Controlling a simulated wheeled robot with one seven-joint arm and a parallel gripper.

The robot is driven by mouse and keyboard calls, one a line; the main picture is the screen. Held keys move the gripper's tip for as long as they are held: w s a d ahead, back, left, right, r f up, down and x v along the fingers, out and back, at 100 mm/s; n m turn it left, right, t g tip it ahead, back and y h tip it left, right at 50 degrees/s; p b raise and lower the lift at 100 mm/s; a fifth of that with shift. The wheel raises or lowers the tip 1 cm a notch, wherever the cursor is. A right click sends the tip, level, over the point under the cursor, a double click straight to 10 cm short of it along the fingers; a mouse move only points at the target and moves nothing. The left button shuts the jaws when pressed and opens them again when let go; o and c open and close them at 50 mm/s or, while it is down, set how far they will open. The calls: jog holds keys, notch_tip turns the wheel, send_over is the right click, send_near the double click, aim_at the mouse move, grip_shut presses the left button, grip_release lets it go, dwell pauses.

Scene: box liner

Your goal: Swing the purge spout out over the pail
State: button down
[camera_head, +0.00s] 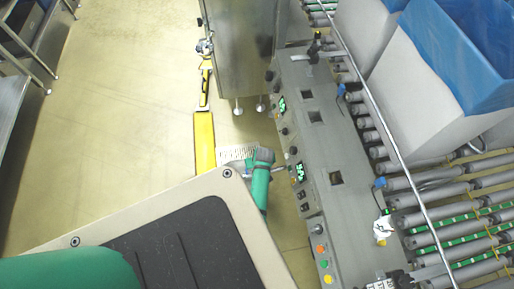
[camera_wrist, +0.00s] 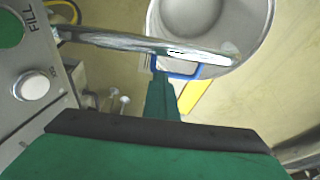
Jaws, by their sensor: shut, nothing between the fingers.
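The purge spout (camera_wrist: 125,42) is a shiny metal tube in the wrist view. It runs from the left, by the machine panel, to the right, and its free end overlaps the near rim of the round metal pail (camera_wrist: 205,18). A blue loop (camera_wrist: 180,75) shows just below the tube; I cannot tell what it is fixed to. My gripper (camera_wrist: 161,80) has its green fingers shut and empty, close to the tube and the loop. Whether they touch is unclear. In the head view I cannot make out the spout or pail; my green arm (camera_head: 260,182) is beside the console.
The grey console (camera_head: 318,160) with buttons and displays stands right of my arm. Beyond it are rollers (camera_head: 440,190) and white boxes with blue liners (camera_head: 465,60). A yellow bar (camera_head: 204,143) lies left of my arm. The floor (camera_head: 125,110) at left is clear.

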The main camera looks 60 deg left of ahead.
jog(key=shift+d, duration=0.1)
jog(key=v, duration=1)
